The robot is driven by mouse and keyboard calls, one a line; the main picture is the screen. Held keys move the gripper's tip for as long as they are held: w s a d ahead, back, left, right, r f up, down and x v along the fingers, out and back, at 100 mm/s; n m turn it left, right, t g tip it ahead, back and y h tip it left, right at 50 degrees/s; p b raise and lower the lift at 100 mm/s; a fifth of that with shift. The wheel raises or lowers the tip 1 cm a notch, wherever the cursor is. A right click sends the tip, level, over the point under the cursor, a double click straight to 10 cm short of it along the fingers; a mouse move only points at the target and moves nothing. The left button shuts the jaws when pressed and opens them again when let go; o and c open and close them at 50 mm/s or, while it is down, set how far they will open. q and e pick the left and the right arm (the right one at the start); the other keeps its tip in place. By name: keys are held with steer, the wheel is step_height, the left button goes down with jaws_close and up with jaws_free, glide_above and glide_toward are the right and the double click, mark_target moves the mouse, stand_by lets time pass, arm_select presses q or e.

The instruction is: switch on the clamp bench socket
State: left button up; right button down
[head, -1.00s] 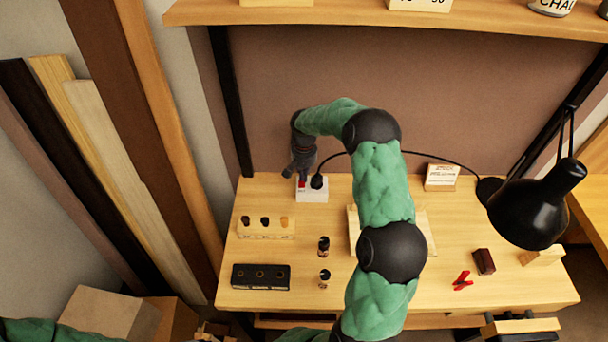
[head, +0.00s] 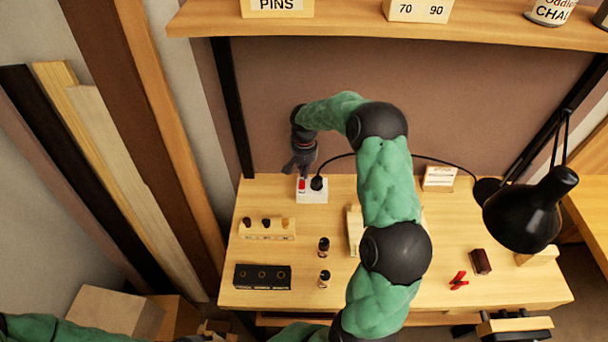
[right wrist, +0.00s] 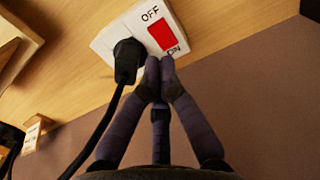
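The clamp bench socket (head: 312,190) is a white box at the back edge of the bench, with a black plug (head: 317,183) in it. In the right wrist view the socket (right wrist: 105,42) shows a red rocker switch (right wrist: 164,35) between the words OFF and ON. My right gripper (head: 303,174) is at the socket, its fingers closed together. In the right wrist view its fingertips (right wrist: 159,70) are by the ON end of the switch, next to the plug; I cannot tell whether they touch. My left gripper is not in view.
The plug's black cable runs right to the black lamp (head: 525,212). A wooden peg block (head: 266,232), a black holder (head: 262,277) and two small bottles (head: 324,247) stand left of my right arm. A shelf (head: 400,35) overhangs the back.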

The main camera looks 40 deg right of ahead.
mark_target(304, 183)
step_height(304, 183, up, 10)
steer(key=p, duration=0.1)
steer(key=shift+w+d+f, duration=0.1)
